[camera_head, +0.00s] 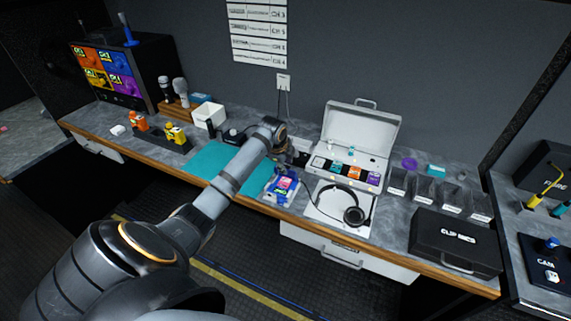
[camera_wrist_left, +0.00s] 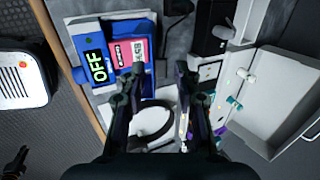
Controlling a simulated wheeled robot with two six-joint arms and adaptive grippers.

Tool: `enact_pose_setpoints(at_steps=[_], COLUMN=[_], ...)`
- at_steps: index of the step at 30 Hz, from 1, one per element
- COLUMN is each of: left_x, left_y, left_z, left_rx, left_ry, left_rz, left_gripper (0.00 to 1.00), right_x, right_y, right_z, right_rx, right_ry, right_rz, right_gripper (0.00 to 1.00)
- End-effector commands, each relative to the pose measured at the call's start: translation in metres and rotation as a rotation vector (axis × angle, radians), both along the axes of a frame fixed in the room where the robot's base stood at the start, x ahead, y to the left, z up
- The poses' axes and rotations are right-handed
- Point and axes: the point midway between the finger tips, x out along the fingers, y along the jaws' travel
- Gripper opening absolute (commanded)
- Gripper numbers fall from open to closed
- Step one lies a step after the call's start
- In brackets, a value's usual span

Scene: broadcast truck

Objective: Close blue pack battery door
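The blue pack (camera_head: 283,186) sits near the front edge of the counter, beside the teal mat. In the left wrist view the blue pack (camera_wrist_left: 92,58) shows a lit "OFF" display and a pink battery or label (camera_wrist_left: 130,53) in its bay. A blue flap seems to stand along the bay's edge; I cannot tell its angle. My left gripper (camera_head: 296,156) is above the counter, just behind the pack. In the wrist view my left gripper (camera_wrist_left: 160,75) has its fingers wide apart with nothing between them. A small dark gripper-like part (camera_wrist_left: 15,165) shows at the lower left, possibly my right.
A headset (camera_head: 353,207) lies on a white pad right of the pack. An open white case (camera_head: 361,126) stands behind it. A black case (camera_head: 455,243) is at the front right. The teal mat (camera_head: 212,163) is mostly bare.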

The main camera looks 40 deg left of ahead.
Motion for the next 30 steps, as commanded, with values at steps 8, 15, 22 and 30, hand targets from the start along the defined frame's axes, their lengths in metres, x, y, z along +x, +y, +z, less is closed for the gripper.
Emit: enact_pose_setpoints(at_steps=[8, 15, 22, 30], left_x=[-0.0002, -0.0004, -0.0013, -0.0038], left_y=[0.0001, 0.0001, 0.0001, -0.0006], left_z=[0.0001, 0.0001, -0.0004, -0.0013], left_rx=[0.0, 0.0, 0.003, 0.008], left_ry=[0.0, -0.002, -0.009, -0.033], left_rz=[0.0, 0.0, 0.0, 0.0], left_gripper=[0.0, 0.0, 0.0, 0.0], right_x=[-0.0001, -0.0001, -0.0001, -0.0003], right_y=[0.0, 0.0001, 0.0008, 0.0032], right_z=[0.0, 0.0001, 0.0002, 0.0009], right_rx=[0.0, 0.0, 0.001, 0.004], right_ry=[0.0, 0.0, 0.0, 0.0], right_rz=[0.0, 0.0, 0.0, -0.002], right_gripper=[0.19, 0.19, 0.19, 0.19])
